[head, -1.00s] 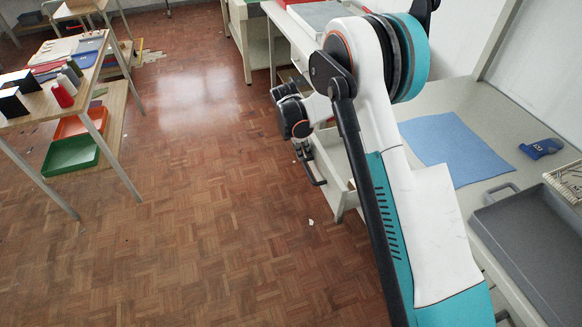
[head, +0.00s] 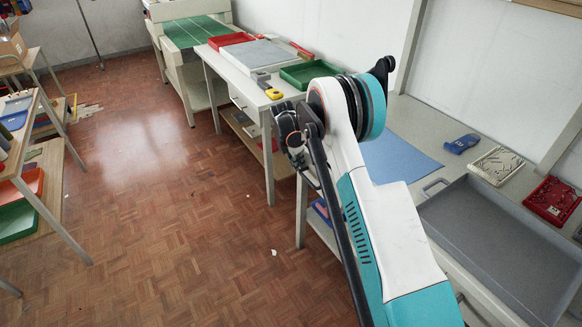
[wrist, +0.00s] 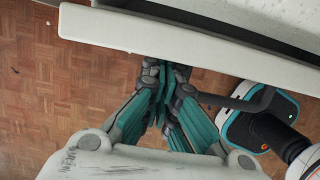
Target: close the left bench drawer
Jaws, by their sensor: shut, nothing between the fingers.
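The left bench drawer shows in the wrist view as a long pale front (wrist: 190,45) across the top, close under the speckled bench top (wrist: 295,10). A dark handle (wrist: 238,102) stands out from the front at the right. My gripper (wrist: 166,68) is shut and empty. Its fingertips are at the lower edge of the pale front, left of the handle; contact is unclear. In the head view my arm hides the drawer.
The bench carries a blue mat (head: 400,158), a grey tray (head: 500,245), a blue tool (head: 461,144) and a red box (head: 552,200). Another table with red (head: 232,40) and green trays (head: 308,73) stands beyond. Shelving stands at the left. The parquet floor (head: 170,230) between is open.

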